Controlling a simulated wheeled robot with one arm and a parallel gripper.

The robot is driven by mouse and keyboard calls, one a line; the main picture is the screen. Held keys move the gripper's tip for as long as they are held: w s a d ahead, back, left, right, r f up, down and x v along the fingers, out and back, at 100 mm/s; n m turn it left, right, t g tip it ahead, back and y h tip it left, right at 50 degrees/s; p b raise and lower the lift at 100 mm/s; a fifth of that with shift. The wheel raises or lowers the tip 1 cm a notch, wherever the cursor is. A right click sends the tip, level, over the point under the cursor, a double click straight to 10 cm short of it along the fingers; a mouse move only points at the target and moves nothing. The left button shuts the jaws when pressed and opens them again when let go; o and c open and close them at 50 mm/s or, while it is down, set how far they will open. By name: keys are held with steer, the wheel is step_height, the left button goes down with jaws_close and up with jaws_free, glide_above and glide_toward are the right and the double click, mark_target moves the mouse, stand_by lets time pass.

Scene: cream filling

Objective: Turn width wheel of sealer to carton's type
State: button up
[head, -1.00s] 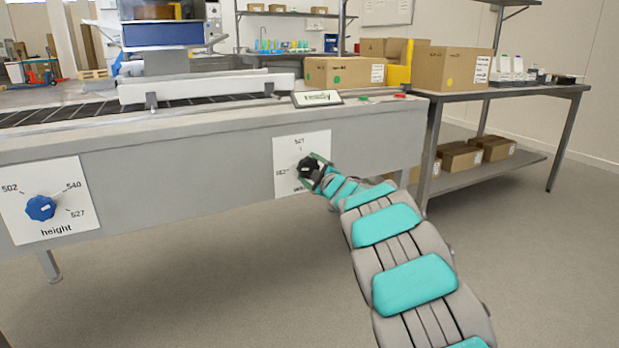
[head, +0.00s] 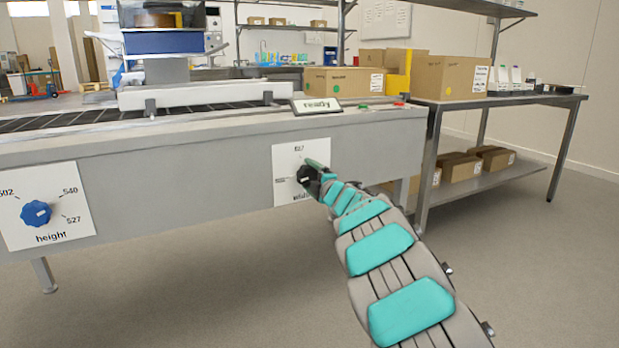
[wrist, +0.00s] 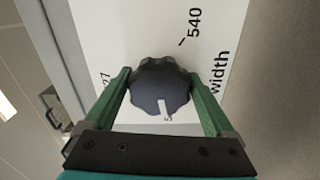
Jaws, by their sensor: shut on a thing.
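The width wheel (wrist: 158,82) is a dark lobed knob on a white panel (wrist: 110,20) of the sealer. Its white mark points down in the wrist view, towards a partly hidden label starting with 5. The label 540 is at upper right, and one ending in 27 is partly covered at left. My gripper (wrist: 160,76) is shut on the wheel, one green finger on each side. In the head view the wheel (head: 305,175) is partly covered by my gripper. The sealer (head: 200,150) has a sign reading "ready" (head: 317,106).
A blue height wheel (head: 36,212) is on the sealer's left panel. A carton with a green dot (head: 345,82) lies behind the sign. A carton with a yellow dot (head: 450,76) is on the right-hand table (head: 510,101). The floor in front is clear.

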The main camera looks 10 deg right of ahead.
steer(key=shift+f, duration=0.1)
steer(key=o, duration=1.1)
steer(key=shift+s, duration=0.1)
steer(key=shift+p+v, duration=0.35)
steer(key=shift+v, duration=3.5)
